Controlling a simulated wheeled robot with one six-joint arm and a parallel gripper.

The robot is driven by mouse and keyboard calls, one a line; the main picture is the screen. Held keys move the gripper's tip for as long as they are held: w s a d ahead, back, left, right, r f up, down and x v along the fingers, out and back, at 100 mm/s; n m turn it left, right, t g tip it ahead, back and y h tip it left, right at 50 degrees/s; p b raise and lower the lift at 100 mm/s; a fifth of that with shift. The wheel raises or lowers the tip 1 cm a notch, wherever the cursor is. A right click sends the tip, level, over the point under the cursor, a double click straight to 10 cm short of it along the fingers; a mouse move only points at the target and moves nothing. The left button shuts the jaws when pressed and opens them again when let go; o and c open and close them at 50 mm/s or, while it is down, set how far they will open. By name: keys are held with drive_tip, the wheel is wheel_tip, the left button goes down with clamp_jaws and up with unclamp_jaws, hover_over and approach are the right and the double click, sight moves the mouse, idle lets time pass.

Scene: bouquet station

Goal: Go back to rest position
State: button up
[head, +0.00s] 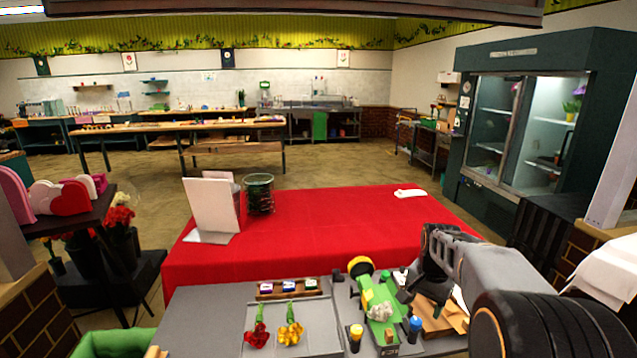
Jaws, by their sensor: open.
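My arm reaches in from the lower right of the head view. My gripper (412,288) is dark, open and points down over the right part of the grey work surface.
A wooden rack (287,288) sits behind the flowers. A green bin (112,343) is lower left.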

drive_tip(key=s+a+n+t, duration=0.1)
drive_tip(key=s+a+n, duration=0.3)
drive_tip(key=s, duration=0.5)
drive_tip(key=s+a+r+n+t, duration=0.1)
drive_tip(key=s+a+n+t, duration=0.1)
drive_tip(key=s+a+n, duration=0.3)
drive_tip(key=s, duration=0.4)
drive_tip(key=shift+s+a+r, duration=0.2)
drive_tip(key=shift+a+r, duration=0.1)
drive_tip(key=shift+a, duration=0.05)
idle(0.5)
